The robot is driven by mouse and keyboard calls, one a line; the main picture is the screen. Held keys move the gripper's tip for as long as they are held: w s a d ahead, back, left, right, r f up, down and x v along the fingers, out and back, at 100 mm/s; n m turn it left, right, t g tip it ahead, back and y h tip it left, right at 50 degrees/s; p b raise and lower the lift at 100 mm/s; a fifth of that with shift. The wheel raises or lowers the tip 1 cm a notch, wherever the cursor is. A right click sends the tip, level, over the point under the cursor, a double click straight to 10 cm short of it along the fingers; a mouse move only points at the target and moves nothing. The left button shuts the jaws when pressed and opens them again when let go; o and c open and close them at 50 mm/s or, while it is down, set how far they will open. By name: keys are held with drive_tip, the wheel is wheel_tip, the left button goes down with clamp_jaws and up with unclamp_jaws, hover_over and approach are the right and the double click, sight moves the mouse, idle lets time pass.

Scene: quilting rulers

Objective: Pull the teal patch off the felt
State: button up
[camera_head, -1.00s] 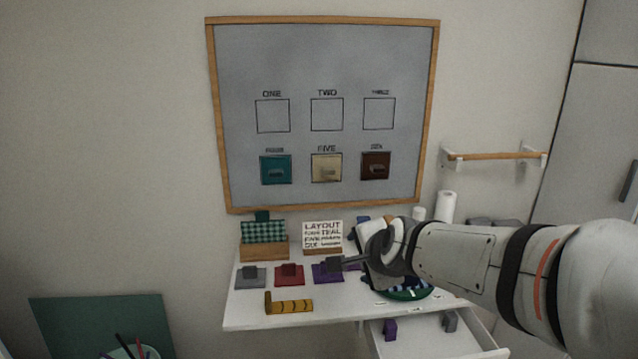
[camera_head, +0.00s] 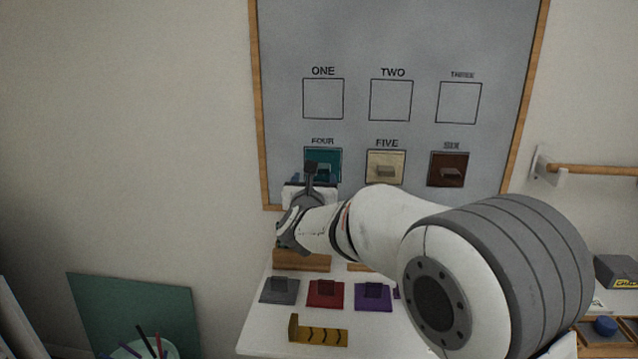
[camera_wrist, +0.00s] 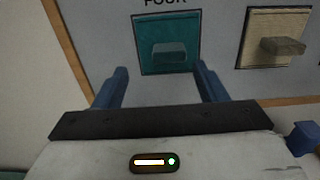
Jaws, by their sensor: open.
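The teal patch (camera_head: 322,160) is on the grey felt board (camera_head: 400,45) in the square under the word FOUR. In the wrist view the teal patch (camera_wrist: 167,45) shows a raised teal tab on its face. My gripper (camera_head: 312,172) is in front of the patch, its fingers pointing at the board. In the wrist view my gripper (camera_wrist: 163,80) is open, with one blue finger on each side below the patch and nothing between them. I cannot tell how far the fingertips are from the tab. My gripper hides the patch's lower part in the head view.
A cream patch (camera_head: 386,168) is under FIVE and a brown patch (camera_head: 448,169) under SIX. Squares ONE, TWO and THREE are empty. A wooden rail (camera_head: 595,169) is at right.

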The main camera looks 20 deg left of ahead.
sight(321, 173)
drive_tip(key=x, duration=0.4)
drive_tip(key=d+p+x, duration=0.1)
drive_tip(key=x, duration=0.1)
drive_tip(key=shift+w+f, duration=0.1)
drive_tip(key=shift+w, duration=0.1)
drive_tip(key=shift+c, duration=0.3)
drive_tip(key=shift+s, duration=0.1)
drive_tip(key=c, duration=1.1)
